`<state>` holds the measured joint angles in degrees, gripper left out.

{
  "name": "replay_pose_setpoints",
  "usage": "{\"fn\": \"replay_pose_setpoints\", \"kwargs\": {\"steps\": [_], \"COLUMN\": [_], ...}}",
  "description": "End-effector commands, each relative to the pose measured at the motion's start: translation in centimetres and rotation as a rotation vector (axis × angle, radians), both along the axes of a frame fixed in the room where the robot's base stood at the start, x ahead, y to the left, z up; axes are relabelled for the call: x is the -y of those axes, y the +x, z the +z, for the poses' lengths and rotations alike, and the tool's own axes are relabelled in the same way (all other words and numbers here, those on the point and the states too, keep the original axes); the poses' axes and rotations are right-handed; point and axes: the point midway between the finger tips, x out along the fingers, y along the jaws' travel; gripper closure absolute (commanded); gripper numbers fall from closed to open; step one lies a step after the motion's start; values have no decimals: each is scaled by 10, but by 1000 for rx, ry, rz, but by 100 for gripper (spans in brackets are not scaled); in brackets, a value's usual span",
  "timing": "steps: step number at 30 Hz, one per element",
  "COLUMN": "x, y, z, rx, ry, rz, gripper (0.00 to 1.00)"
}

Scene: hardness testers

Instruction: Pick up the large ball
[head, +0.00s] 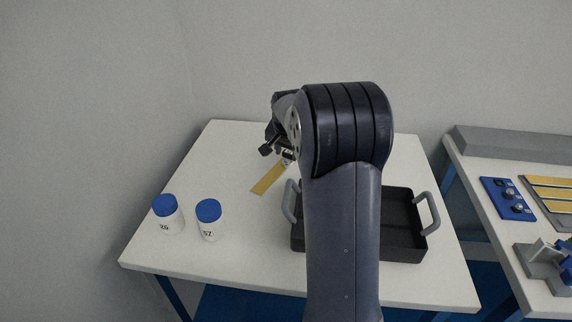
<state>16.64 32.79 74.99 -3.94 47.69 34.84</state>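No large ball can be made out in the head view. My arm covers the middle of the picture and could hide part of the table. My gripper (271,150) shows only in part, left of my arm's big joint, over the back part of the white table (230,150). A small labelled white thing (286,154) shows right beside it, mostly hidden; I cannot tell whether my gripper touches it. Whether the fingers are open or shut cannot be seen.
A brass-coloured strip (268,180) lies near my gripper. A black tray (405,247) with grey handles sits partly behind my arm. A second table at right holds a blue block (508,198) and fixtures.

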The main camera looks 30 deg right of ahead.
Motion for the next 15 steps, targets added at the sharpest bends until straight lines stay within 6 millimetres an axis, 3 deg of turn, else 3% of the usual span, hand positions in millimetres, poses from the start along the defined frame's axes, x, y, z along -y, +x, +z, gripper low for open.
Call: {"fn": "replay_pose_setpoints", "kwargs": {"steps": [8,15], "x": [1,3], "y": [11,14], "z": [-40,-45], "rx": [-4,0], "ry": [1,0], "rz": [1,0], "gripper": [63,63]}}
